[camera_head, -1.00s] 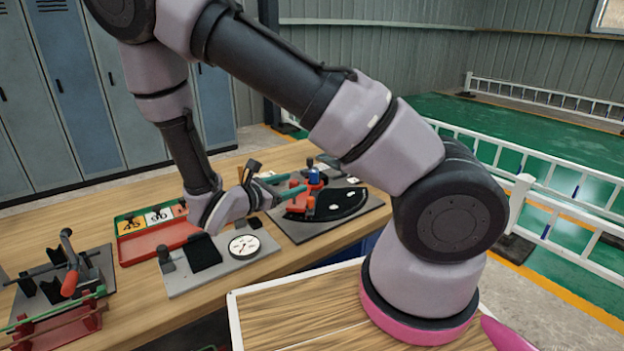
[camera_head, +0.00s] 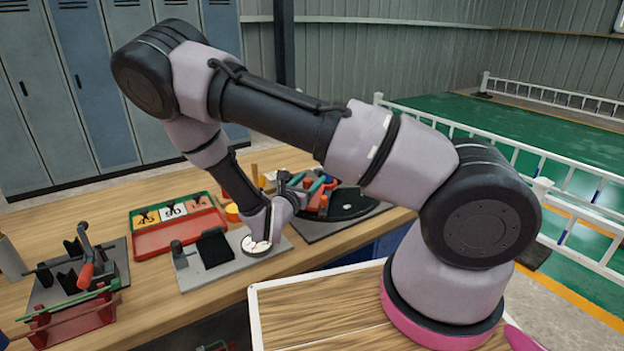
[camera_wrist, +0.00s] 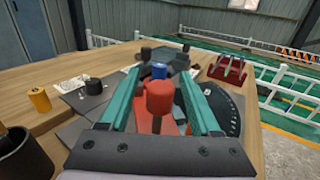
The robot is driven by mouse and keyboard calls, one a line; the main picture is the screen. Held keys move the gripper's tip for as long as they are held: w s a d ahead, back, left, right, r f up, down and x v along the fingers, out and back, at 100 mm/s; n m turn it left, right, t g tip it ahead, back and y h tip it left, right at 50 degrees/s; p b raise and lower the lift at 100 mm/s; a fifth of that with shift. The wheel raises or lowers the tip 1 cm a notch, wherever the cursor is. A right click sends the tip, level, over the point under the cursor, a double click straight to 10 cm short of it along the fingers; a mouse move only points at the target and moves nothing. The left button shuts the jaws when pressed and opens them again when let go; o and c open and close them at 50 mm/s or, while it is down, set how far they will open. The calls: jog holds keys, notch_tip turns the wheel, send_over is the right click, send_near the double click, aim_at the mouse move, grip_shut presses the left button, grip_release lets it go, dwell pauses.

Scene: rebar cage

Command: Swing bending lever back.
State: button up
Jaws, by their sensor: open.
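The bender (camera_head: 350,203) stands on a grey plate at the bench's far right in the head view, with a black curved scale and red and blue parts. In the wrist view its black scale (camera_wrist: 226,112) lies to the right. The bending lever's red upright grip (camera_wrist: 159,98) stands between the teal fingers of my gripper (camera_wrist: 160,76), with visible gaps on both sides. A blue cylinder (camera_wrist: 159,70) stands just behind the grip. In the head view my gripper (camera_head: 315,186) is at the bender, open, partly hidden by my own wrist.
A grey plate with a round dial (camera_head: 256,246) and black block lies left of the bender. A red and green tray (camera_head: 165,240) with number cards is farther left. A fixture with a red-handled lever (camera_head: 86,272) stands at bench left. A yellow cylinder (camera_wrist: 40,100) stands left.

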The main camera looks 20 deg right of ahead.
jog(key=shift+w+d, duration=0.45)
jog(key=shift+w, duration=0.05)
grip_shut()
dwell(1.2)
